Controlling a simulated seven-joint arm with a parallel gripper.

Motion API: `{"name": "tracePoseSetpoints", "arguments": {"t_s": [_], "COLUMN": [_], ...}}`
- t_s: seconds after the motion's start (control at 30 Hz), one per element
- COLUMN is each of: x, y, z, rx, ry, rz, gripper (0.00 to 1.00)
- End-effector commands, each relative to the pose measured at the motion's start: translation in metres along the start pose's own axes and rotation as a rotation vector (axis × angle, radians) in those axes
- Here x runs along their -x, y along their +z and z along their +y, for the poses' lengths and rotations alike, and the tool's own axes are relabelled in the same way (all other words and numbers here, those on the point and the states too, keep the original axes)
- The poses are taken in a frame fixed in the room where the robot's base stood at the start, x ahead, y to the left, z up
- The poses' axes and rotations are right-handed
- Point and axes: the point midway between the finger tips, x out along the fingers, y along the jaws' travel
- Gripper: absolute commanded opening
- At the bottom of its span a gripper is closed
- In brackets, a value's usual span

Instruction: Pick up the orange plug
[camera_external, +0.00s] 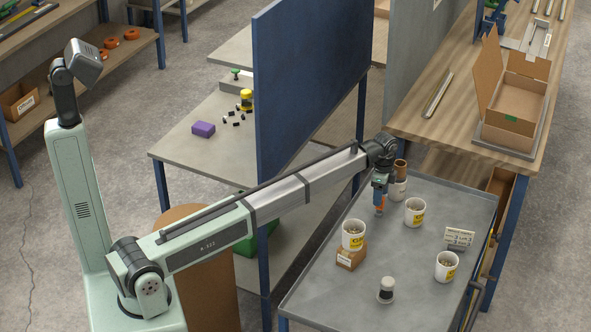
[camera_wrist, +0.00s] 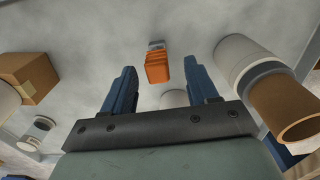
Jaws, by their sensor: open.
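The orange plug (camera_external: 379,201) shows just below my gripper (camera_external: 381,184) over the grey cart top in the external view. In the wrist view the plug (camera_wrist: 157,68) has an orange ribbed body and a grey end. It appears in the gap between the two blue fingers of my gripper (camera_wrist: 163,66), with clear space on both sides. The fingers are spread and hold nothing. I cannot tell the exact height of the fingertips relative to the plug.
A white cup (camera_external: 397,189) with a brown tube (camera_external: 400,167) stands close right of my gripper. A black-and-white jar (camera_external: 386,290) stands in front. The cart's middle (camera_external: 405,250) is clear.

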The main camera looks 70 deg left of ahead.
Motion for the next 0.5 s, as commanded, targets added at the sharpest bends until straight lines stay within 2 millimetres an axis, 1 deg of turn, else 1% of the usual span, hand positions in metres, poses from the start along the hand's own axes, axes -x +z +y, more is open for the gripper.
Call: {"name": "tracePoseSetpoints", "arguments": {"t_s": [0.13, 0.23, 0.33, 0.5], "x": [-0.02, -0.032, -0.038, -0.039], "y": [-0.003, -0.003, -0.003, -0.003], "z": [0.005, 0.004, 0.004, 0.004], "rx": [-0.001, 0.0, -0.001, -0.001], "ry": [0.001, 0.0, -0.002, -0.003], "rz": [-0.001, -0.001, 0.0, 0.0], "gripper": [0.58, 0.58, 0.58, 0.58]}}
